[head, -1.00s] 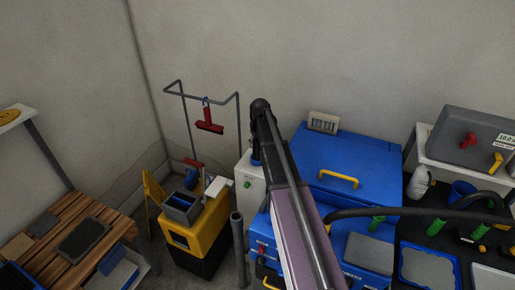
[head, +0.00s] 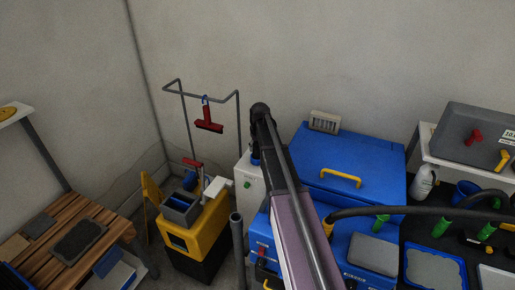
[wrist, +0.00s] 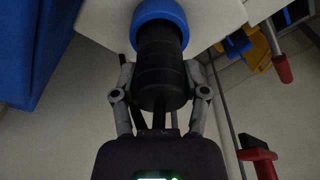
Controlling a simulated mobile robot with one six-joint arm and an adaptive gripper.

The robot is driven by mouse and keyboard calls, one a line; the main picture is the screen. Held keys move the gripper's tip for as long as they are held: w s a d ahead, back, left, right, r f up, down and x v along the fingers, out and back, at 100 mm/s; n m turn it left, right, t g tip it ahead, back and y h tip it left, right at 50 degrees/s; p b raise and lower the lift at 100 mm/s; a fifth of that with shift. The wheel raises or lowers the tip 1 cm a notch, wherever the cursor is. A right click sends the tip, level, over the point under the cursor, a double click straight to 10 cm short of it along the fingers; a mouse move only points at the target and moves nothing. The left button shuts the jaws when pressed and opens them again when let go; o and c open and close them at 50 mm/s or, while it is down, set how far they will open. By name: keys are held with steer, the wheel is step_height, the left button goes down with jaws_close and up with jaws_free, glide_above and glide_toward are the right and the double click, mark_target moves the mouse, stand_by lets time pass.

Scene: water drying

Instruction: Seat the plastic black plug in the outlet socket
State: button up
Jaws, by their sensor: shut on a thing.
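The black plug (wrist: 160,75) is in my gripper (wrist: 160,85), with one finger on each side of its ribbed body. Its far end meets a blue ring (wrist: 157,14) on a white face, which looks like the outlet socket. Plug and ring look roughly in line; I cannot tell how deep the plug sits. In the head view, the white box (head: 249,186) stands behind my arm, with a bit of blue (head: 255,155) near its top. My arm hides the gripper and plug there.
A blue chest (head: 350,160) with a yellow handle stands right of my arm. A yellow cart (head: 195,232) and a grey post (head: 238,245) stand left. A dark hose (head: 430,210) crosses at right. A wooden bench (head: 65,250) is far left.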

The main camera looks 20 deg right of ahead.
steer(key=shift+f, duration=0.2)
steer(key=o, duration=1.2)
steer(key=shift+r, duration=0.1)
steer(key=shift+c, duration=0.2)
steer(key=shift+r, duration=0.1)
steer(key=r+p, duration=0.4)
steer(key=s+r+p, duration=0.1)
steer(key=r+p, duration=0.6)
steer(key=r, duration=0.1)
steer(key=shift+s+p, duration=0.4)
